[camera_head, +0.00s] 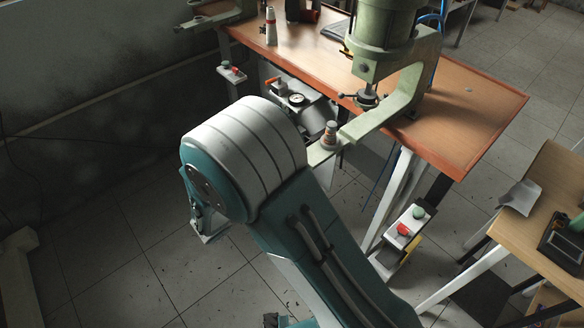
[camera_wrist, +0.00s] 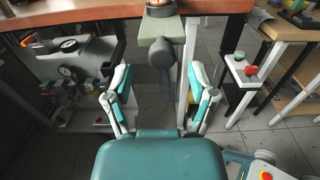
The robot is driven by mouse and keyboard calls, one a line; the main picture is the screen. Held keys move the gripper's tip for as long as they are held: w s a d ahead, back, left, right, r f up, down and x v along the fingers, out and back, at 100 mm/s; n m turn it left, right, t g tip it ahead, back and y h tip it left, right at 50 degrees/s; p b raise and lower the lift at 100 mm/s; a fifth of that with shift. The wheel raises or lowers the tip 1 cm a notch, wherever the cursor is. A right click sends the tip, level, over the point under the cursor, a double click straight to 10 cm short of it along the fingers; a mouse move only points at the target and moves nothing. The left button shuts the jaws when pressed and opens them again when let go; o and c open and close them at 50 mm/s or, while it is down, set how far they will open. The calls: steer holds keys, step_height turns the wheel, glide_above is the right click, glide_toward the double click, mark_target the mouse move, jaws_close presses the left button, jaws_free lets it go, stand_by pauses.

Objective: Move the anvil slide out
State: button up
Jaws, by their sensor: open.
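The anvil slide (camera_head: 318,155) is a pale green bar jutting from the green press (camera_head: 385,45) over the table's front edge. A small banded cone-like piece (camera_head: 330,134) stands on its outer end. In the wrist view the slide's block (camera_wrist: 158,28) is at top centre, with a dark round knob (camera_wrist: 160,54) on its near end. My gripper (camera_wrist: 159,77) is open and empty. Its two fingers are spread to the left and right below the knob, apart from it. In the head view my arm hides most of the gripper.
The press stands on an orange table (camera_head: 480,110). A grey unit with gauges (camera_wrist: 70,70) is left of the slide, under the tabletop. A control box with red and green buttons (camera_wrist: 242,70) is to the right. A second wooden table (camera_head: 555,190) is farther right.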

steer(key=v, duration=0.8)
steer(key=shift+a, duration=0.25)
steer(key=shift+d, duration=0.1)
steer(key=s+d+r+m+g+y, duration=0.35)
steer(key=d+m+g, duration=0.2)
steer(key=d, duration=0.25)
steer(key=s+d+r+m+g+y, duration=0.2)
steer(key=d+r+m+g, duration=0.25)
steer(key=d+m, duration=0.3)
steer(key=s+d+r+m+t+y, duration=0.4)
steer(key=s+r+m+y, duration=0.3)
steer(key=m, duration=0.5)
steer(key=shift+s+d+r+t+y, duration=0.25)
steer(key=shift+s+r+t+y, duration=0.2)
steer(key=shift+y, duration=0.6)
